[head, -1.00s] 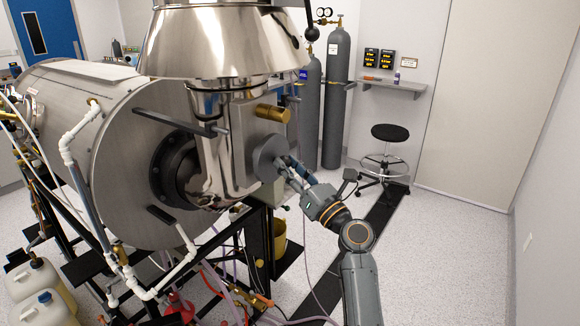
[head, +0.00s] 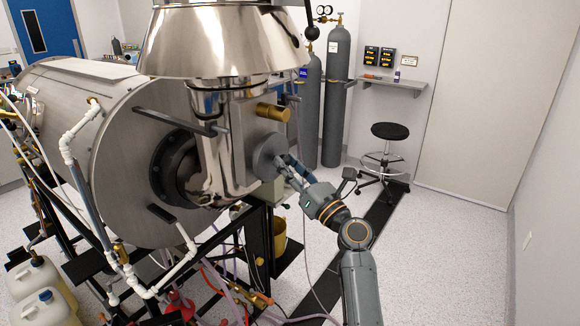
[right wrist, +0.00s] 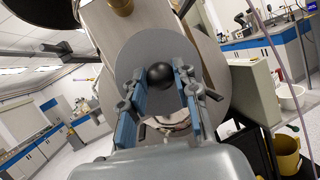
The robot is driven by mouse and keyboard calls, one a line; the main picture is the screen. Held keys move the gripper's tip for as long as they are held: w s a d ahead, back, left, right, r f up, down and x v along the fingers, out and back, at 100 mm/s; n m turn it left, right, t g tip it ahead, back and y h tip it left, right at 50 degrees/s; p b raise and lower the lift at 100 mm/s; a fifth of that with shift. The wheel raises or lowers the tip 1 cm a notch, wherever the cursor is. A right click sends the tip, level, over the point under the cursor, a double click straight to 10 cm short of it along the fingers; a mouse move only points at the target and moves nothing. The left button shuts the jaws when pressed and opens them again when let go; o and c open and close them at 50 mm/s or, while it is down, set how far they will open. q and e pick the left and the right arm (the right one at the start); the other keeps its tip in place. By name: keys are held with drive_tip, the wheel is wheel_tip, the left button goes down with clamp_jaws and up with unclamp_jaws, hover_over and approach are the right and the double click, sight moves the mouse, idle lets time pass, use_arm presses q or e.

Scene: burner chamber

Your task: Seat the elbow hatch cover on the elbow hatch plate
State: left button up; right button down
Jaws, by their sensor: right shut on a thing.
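The elbow hatch cover (head: 268,157) is a round grey disc, upright at the side of the shiny steel elbow (head: 222,150). In the right wrist view the cover (right wrist: 137,66) fills the middle, with a black ball knob (right wrist: 160,75) at its centre. My right gripper (head: 285,164) is shut on the cover's knob, one blue-padded finger on each side. I cannot tell whether cover and plate touch. My left gripper is not in view.
A brass cylinder (head: 272,112) sticks out just above the cover. The big steel chamber (head: 120,150) fills the left. Gas cylinders (head: 335,95) and a black stool (head: 390,131) stand behind. The floor at right is clear.

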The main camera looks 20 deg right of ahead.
drive_tip(key=shift+w+a, duration=0.15)
drive_tip(key=shift+w, duration=0.05)
drive_tip(key=shift+w+a, duration=0.45)
drive_tip(key=shift+w, duration=0.1)
drive_tip(key=c, duration=0.9)
unclamp_jaws()
drive_tip(key=shift+s+d, duration=0.1)
